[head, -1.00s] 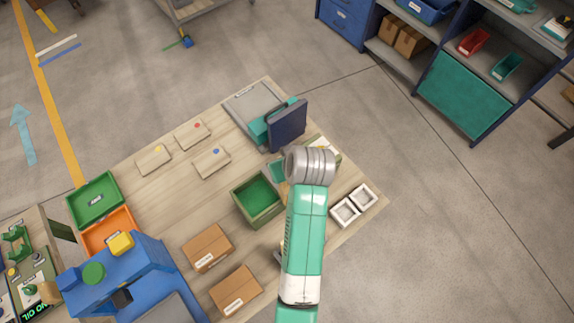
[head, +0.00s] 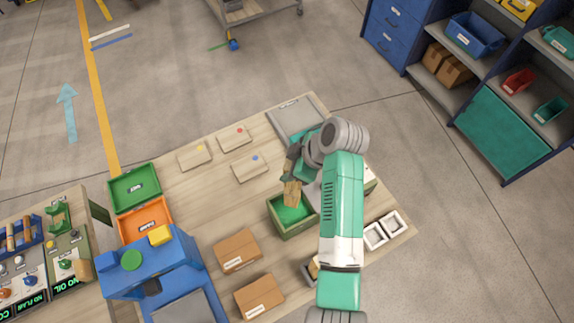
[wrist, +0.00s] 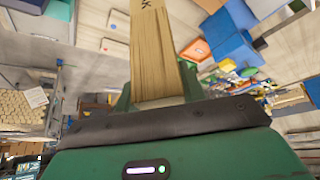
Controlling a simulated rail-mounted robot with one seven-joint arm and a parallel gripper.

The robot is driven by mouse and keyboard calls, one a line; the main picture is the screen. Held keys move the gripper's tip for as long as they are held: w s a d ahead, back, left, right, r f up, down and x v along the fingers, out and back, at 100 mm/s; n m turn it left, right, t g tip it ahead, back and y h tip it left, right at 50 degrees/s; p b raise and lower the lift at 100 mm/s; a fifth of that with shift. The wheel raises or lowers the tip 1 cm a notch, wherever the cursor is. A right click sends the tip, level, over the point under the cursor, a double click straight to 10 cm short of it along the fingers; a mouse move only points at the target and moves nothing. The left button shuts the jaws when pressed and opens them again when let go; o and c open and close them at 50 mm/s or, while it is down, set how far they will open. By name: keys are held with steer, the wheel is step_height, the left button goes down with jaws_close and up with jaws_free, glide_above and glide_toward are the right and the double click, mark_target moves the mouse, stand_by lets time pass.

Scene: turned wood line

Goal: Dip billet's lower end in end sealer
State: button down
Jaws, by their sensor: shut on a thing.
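The billet (head: 292,193) is a pale wooden block that hangs upright from my gripper (head: 292,175). In the wrist view the billet (wrist: 154,45) extends away from between the two green fingers, with dark marks on its face. My gripper is shut on it.
Two cardboard boxes (head: 237,251) (head: 259,296) lie in front on the table. Two white open trays (head: 374,236) (head: 390,222) are at right. Several labelled wooden plates (head: 250,167) lie at back left. Green (head: 134,187) and orange (head: 145,219) trays and a blue machine (head: 160,268) stand at left.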

steer(key=shift+f+b, duration=6.1)
steer(key=shift+f, duration=1.9)
steer(key=shift+r, duration=0.1)
